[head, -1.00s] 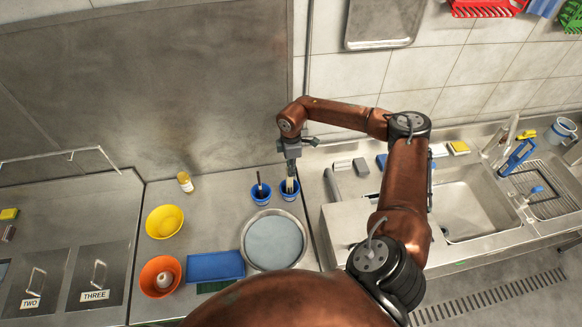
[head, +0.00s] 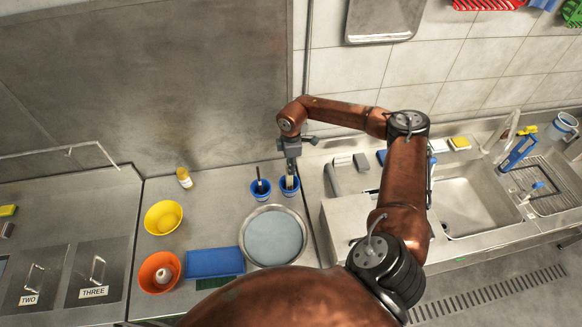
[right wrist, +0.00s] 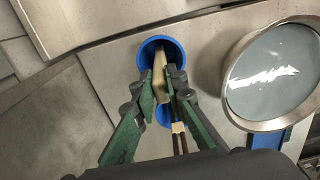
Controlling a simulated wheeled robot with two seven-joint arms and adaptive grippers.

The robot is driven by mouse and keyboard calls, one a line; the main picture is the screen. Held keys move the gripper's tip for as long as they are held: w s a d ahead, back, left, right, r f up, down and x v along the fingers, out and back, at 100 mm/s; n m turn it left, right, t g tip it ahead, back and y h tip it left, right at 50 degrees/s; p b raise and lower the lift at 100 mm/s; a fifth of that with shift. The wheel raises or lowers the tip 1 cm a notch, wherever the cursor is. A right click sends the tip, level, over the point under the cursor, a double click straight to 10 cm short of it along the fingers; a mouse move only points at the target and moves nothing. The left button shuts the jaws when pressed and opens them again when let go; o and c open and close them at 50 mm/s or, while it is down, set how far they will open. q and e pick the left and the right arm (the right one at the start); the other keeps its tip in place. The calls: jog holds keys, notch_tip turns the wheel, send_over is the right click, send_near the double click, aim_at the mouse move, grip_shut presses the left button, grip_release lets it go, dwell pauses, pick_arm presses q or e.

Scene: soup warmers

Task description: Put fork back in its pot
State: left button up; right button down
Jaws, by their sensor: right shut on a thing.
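My right gripper (head: 290,176) is right above the right-hand blue pot (head: 290,190). It is shut on a pale, flat-looking piece, which I take to be the fork (right wrist: 160,62). In the right wrist view, the fork's pale part reaches inside the rim of the blue pot (right wrist: 145,51), between my green-padded fingers (right wrist: 166,82). I cannot tell whether it touches the pot's bottom, and its tines are not clear. A second blue pot (head: 260,190) stands just to the left with a dark-handled utensil (head: 259,174) in it. My left gripper is not in view.
A round metal pan (head: 245,238) with a grey surface stands in front of the pots. A yellow bowl (head: 164,218), an orange bowl (head: 147,277), a blue tray (head: 214,263) and a yellow-capped jar (head: 184,178) are to the left. A sink (head: 470,200) lies to the right.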

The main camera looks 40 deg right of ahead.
jog(key=shift+f, duration=0.2)
jog(key=c, duration=1.8)
grip_release()
jog(key=shift+c, duration=0.2)
notch_tip(320, 180, up, 12)
